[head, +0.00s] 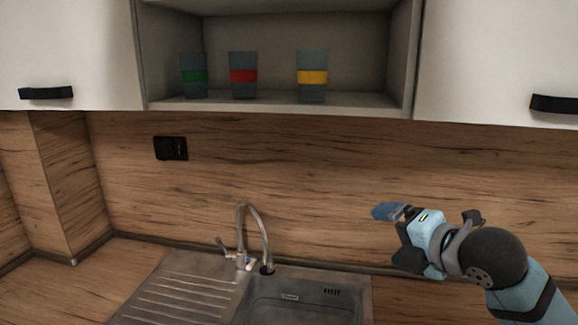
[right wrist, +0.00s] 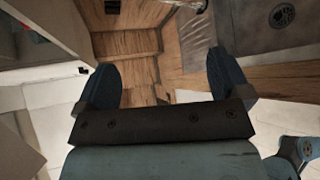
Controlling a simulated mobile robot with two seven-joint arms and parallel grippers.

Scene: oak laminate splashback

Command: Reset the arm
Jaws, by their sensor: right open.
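My right gripper (head: 391,211) is raised over the counter at the right of the head view, to the right of the faucet and in front of the wood splashback. In the right wrist view its two blue fingers stand wide apart, and the gripper (right wrist: 165,85) is open with nothing between the fingers. My left gripper is in neither view.
Below are a faucet (head: 254,235) and a metal sink (head: 190,285). White cabinets (head: 490,60) flank the shelf.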

